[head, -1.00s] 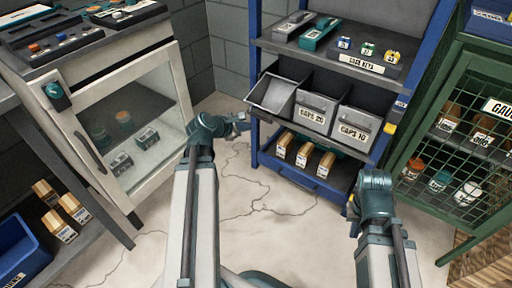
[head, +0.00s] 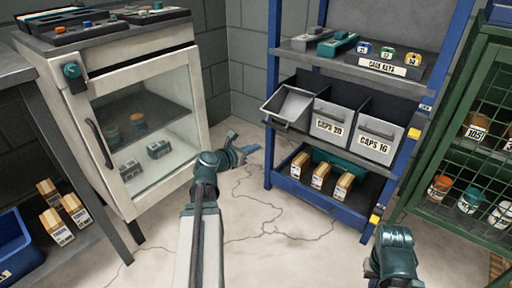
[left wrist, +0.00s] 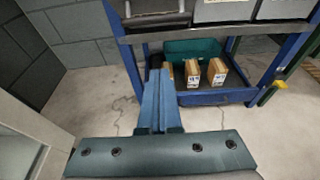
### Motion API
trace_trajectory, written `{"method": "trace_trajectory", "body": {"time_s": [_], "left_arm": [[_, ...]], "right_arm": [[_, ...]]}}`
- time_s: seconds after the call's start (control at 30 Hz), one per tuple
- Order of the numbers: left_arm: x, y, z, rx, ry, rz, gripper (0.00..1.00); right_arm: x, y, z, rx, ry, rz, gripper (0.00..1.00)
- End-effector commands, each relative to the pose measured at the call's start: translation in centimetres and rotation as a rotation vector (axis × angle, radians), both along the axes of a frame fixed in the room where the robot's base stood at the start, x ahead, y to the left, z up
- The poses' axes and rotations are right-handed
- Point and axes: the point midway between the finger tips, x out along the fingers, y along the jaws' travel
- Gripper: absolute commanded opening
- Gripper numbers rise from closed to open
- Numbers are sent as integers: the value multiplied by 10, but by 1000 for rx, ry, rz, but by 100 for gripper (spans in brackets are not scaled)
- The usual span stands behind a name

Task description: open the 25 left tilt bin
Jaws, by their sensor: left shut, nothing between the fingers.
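The left tilt bin (head: 291,106) is a grey bin at the left end of the bin row on the blue rack. It is tilted forward, with its open top and inside showing. Its label cannot be seen. Its lower front also shows at the top of the left wrist view (left wrist: 158,18). My left gripper (head: 250,151) is shut and empty, below and left of this bin and apart from it in the picture. Its blue fingers show shut in the left wrist view (left wrist: 157,78). My right forearm is at the lower right; its gripper is not seen.
The CAPS 20 bin (head: 332,122) and CAPS 16 bin (head: 377,138) beside it are upright. Cartons (head: 321,175) stand on the blue lower shelf. A glass-door cabinet (head: 150,125) is left, a green mesh cage (head: 470,150) right. The floor between is clear.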

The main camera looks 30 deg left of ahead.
Motion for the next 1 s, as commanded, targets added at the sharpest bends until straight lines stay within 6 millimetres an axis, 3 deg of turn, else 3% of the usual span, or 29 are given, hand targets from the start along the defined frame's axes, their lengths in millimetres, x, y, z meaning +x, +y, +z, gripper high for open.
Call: {"method": "trace_trajectory", "body": {"time_s": [0.1, 0.37, 0.43, 0.6, 1.0], "left_arm": [[28, -1, -11, 0, 0, -4, 0], [78, -5, -26, 1, 0, -2, 0], [80, -6, -6, 1, 0, -1, 0], [88, -7, 7, 0, 0, -1, 0], [92, -7, 12, 1, 1, 0, 0]], "right_arm": [[0, 0, -11, 0, 0, 0, 0], [0, 0, -26, 0, 0, 0, 0], [0, 0, -6, 0, 0, 0, 0], [0, 0, 7, 0, 0, 0, 0], [0, 0, 12, 0, 0, 0, 0]]}}
